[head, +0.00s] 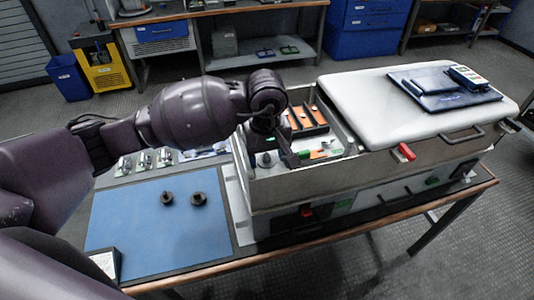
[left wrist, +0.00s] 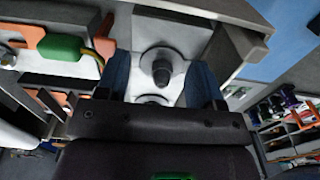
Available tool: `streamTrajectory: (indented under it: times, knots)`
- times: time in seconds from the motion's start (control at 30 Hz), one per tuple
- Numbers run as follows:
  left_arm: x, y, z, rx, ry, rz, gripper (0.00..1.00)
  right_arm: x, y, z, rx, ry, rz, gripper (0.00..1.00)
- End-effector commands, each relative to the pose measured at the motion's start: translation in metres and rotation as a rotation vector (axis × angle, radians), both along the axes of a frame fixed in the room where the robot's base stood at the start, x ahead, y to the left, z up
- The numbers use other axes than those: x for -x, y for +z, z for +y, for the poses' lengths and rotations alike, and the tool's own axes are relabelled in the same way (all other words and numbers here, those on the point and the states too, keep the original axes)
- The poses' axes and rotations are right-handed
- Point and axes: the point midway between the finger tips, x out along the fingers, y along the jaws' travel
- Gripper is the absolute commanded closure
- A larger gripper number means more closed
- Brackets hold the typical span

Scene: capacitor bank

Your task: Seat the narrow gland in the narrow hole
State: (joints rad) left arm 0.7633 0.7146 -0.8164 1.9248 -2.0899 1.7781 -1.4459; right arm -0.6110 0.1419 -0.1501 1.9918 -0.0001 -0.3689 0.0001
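My left gripper (head: 284,153) reaches down into the open left part of the grey cabinet (head: 340,180). In the left wrist view, its two bluish fingers (left wrist: 160,82) are spread apart with clear gaps to a dark gland (left wrist: 161,66) between them. That gland stands upright at a pale round ring on the panel; how deep it sits cannot be told. It also shows in the head view (head: 266,159). A second ring (left wrist: 152,100) lies closer to the gripper, partly hidden by it. Two more dark glands, a smaller one (head: 167,198) and a broader one (head: 199,199), stand on the blue mat (head: 150,240).
Cabinet walls surround the gripper closely. A green connector with a yellow cable (left wrist: 60,47) and orange parts lie beside it. A white lid (head: 400,105) carrying a dark tray (head: 440,100) covers the cabinet's right part. Metal parts (head: 145,160) stand behind the mat.

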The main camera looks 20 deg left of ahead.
Motion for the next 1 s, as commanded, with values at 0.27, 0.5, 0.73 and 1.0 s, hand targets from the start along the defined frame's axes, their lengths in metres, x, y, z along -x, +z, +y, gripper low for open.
streamTrajectory:
  times: [0.27,0.5,0.73,1.0]
  knots:
    - [0.003,-0.003,0.002,-0.007,0.000,0.012,0.25,-0.005,0.001,0.001,-0.001,0.003,-0.008,0.65]
    - [0.001,0.033,0.001,-0.004,-0.001,0.003,0.25,-0.009,0.002,0.002,0.000,0.005,-0.016,0.65]
    - [0.000,0.076,-0.001,-0.002,-0.001,-0.002,0.25,-0.008,0.000,0.002,0.000,0.005,-0.012,0.65]
    - [0.000,0.105,-0.001,0.000,-0.001,-0.002,0.25,-0.002,-0.004,0.001,0.000,0.001,0.000,0.65]
